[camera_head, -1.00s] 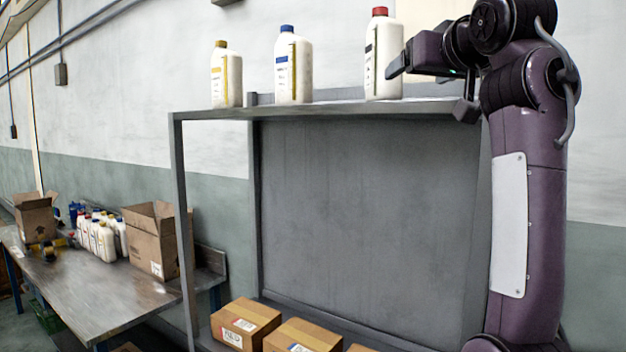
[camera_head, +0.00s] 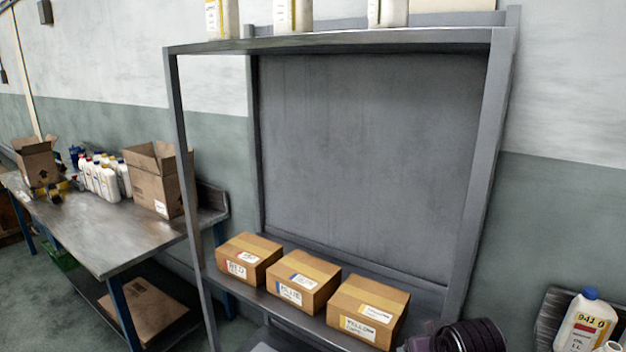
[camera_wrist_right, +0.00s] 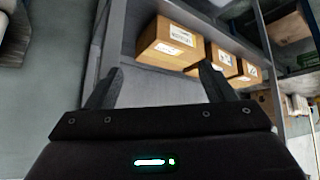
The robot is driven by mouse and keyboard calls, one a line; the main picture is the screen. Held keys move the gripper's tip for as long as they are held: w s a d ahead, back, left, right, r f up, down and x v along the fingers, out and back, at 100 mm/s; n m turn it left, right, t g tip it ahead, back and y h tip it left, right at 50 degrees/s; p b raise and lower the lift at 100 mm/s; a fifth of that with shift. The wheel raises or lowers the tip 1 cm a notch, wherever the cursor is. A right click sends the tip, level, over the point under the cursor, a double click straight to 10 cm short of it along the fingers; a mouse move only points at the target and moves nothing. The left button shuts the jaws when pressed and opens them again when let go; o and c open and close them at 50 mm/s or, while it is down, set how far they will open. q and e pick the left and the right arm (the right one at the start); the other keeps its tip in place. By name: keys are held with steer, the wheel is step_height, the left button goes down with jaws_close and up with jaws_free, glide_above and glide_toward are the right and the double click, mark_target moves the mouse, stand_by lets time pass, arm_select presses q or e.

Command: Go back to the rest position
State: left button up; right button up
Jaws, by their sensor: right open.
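My right gripper (camera_wrist_right: 158,88) is open and empty in the right wrist view, its two fingers spread apart with cardboard boxes beyond them. In the head view only a dark part of my right arm shows at the bottom edge, right of the boxes; its gripper is out of that frame. My left gripper is in neither view. Three white bottles stand on the top shelf in the head view: a left one (camera_head: 222,20), a middle one (camera_head: 293,16) and a right one (camera_head: 388,13). Their caps are cut off by the top edge.
The grey rack (camera_head: 480,170) carries boxes labelled RED (camera_head: 248,258), BLUE (camera_head: 302,281) and YELLOW (camera_head: 367,311) on its lower shelf. A workbench (camera_head: 110,225) with bottles and open cartons stands left. A blue-capped bottle (camera_head: 582,322) is at the lower right.

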steer(key=s+a+f+g, duration=0.1)
steer(key=s+f, duration=0.3)
steer(key=s, duration=0.4)
steer(key=s+f+n+g, duration=0.1)
steer(key=s+f+g, duration=0.15)
steer(key=s, duration=0.45)
steer(key=s+a+f+g, duration=0.1)
steer(key=s+f, duration=0.4)
steer(key=s, duration=0.3)
step_height(320, 180, down, 31)
steer(key=g+b, duration=0.1)
steer(key=b, duration=0.1)
steer(key=s+d+f+b, duration=0.1)
steer(key=s+f, duration=0.9)
steer(key=s+d+f+g, duration=0.1)
steer(key=s+d+f, duration=0.1)
steer(key=s+f, duration=0.8)
steer(key=shift+s+d+f+b, duration=0.25)
steer(key=shift+s+f+b, duration=0.05)
steer(key=shift+b, duration=0.1)
